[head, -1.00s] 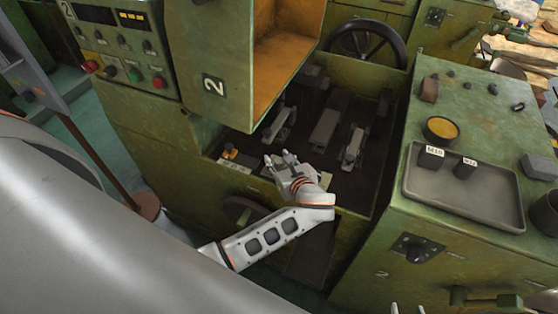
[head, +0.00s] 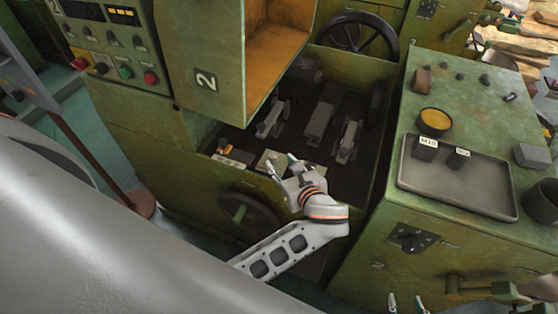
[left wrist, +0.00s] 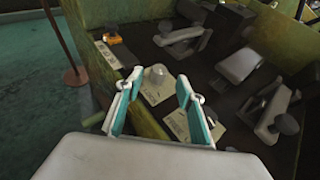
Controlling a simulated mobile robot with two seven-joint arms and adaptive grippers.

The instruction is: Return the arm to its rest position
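My left gripper (head: 281,165) is in front of the open bay of the green machine (head: 300,75), near its front edge. In the left wrist view its two teal-lined fingers (left wrist: 158,98) stand apart with nothing between them. Beyond the fingertips lie a plate with a round knob (left wrist: 157,76) and another labelled plate (left wrist: 192,126). My right gripper (head: 405,304) shows only as two fingertips at the bottom edge of the head view. They are apart, with nothing seen between them.
An orange switch (head: 224,146) sits on the bay's left front edge. A handwheel (head: 248,215) is on the front below. At right, a green cabinet (head: 385,225) carries a grey tray (head: 460,189) with two labelled dark blocks. A brown post (head: 88,150) stands at left.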

